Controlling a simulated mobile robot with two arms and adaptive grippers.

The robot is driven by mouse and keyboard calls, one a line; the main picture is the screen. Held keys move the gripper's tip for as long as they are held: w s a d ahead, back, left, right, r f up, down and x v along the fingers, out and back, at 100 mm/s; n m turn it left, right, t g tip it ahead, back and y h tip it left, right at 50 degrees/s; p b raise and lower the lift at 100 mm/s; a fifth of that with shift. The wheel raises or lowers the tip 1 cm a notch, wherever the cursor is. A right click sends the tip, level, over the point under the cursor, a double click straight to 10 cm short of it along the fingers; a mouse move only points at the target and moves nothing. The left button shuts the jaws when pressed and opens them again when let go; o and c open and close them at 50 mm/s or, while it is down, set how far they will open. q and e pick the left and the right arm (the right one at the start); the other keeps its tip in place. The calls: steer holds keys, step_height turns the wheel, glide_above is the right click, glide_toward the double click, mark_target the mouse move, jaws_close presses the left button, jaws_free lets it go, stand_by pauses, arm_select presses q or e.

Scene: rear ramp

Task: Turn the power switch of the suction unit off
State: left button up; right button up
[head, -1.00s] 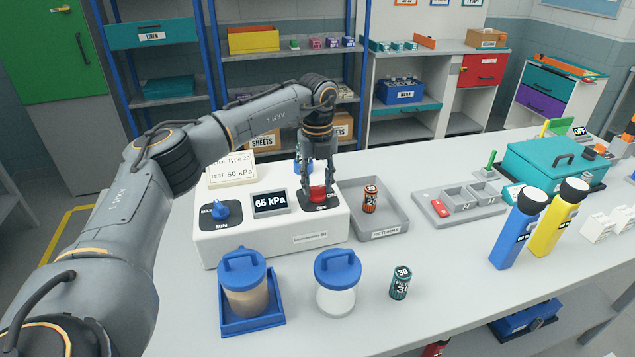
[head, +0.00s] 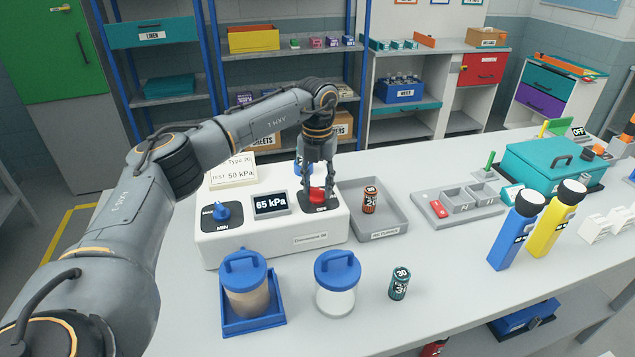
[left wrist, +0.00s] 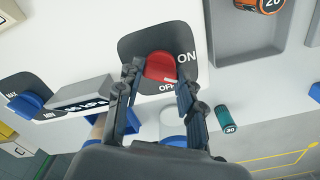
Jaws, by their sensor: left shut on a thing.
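The white suction unit (head: 271,242) stands on the bench, with a lit display (head: 270,203) reading 65 kPa and a blue MIN/MAX dial (head: 222,212). Its red power switch (head: 317,195) is a round knob on a dark plate at the right end; it also shows in the left wrist view (left wrist: 160,66). There, ON is at its right and OFF below, and a pale mark on the knob lies close to OFF. My left gripper (head: 317,192) points down from above, shut on the red knob, its fingers partly covering it. My right gripper is not seen.
A grey tray (head: 379,235) with an orange-labelled can is close to the unit's right side. Two blue-lidded jars (head: 244,285) (head: 336,290) and a small teal can (head: 399,284) stand in front. A placard (head: 232,174) is behind the unit.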

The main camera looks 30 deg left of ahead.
mark_target(318, 188)
arm_select(q)
steer(key=m, duration=0.5)
steer(key=shift+m, duration=0.3)
steer(key=m, duration=0.3)
steer(key=shift+m+p, duration=0.35)
steer(key=shift+m, duration=0.95)
steer(key=o, duration=1.2)
steer(key=shift+c, duration=0.2)
steer(key=shift+r, duration=0.2)
step_height(318, 188, up, 12)
steer(key=shift+f, duration=0.2)
